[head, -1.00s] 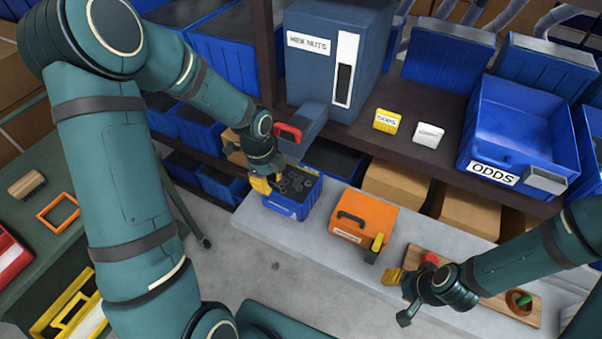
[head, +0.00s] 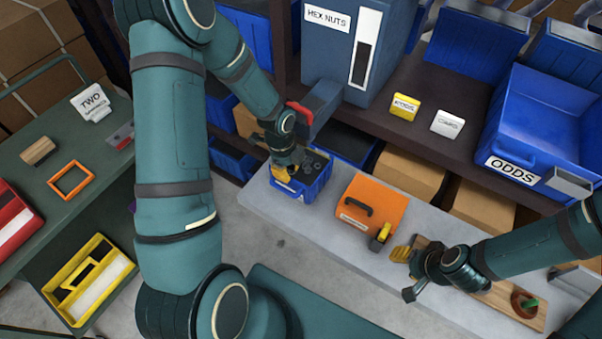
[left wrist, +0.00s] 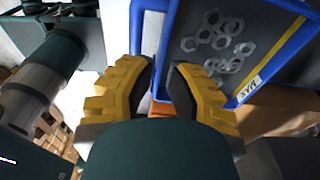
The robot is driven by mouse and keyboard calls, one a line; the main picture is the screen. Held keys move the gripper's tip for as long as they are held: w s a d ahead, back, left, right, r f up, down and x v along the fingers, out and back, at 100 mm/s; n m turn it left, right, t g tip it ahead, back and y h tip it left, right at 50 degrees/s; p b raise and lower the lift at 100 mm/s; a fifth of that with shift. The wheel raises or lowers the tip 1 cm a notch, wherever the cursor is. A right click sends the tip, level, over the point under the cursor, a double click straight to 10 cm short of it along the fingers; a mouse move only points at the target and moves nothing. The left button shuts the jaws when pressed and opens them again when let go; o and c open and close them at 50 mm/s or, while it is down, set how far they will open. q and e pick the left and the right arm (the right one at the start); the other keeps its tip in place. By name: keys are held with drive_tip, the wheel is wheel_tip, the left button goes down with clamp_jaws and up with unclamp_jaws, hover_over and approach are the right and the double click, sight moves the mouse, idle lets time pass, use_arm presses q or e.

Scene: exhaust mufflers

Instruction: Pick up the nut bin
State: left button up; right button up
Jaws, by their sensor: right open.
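The nut bin (head: 317,184) is a blue open bin with loose grey hex nuts in it, standing on the light grey bench. It also shows in the left wrist view (left wrist: 276,57), with nuts and a yellow MAX label inside. My left gripper (head: 283,172) is at the bin's near left side. My right gripper (head: 405,272) is open and empty, beside the wooden board.
An orange case (head: 370,205) stands right of the bin. A wooden board (head: 505,295) lies further right. Behind is a shelf with a blue HEX NUTS dispenser (head: 340,50), its chute above the bin, and a blue ODDS bin (head: 530,125). A green cart (head: 60,140) is at left.

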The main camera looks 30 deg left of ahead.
use_arm(q)
wheel_tip(320, 180, down, 4)
drive_tip(key=shift+w+r, duration=0.15)
drive_tip(key=shift+r, duration=0.05)
drive_tip(key=shift+d, duration=0.1)
drive_tip(key=shift+o, duration=0.4)
drive_tip(key=shift+f, duration=0.1)
clamp_jaws()
drive_tip(key=shift+r, duration=0.2)
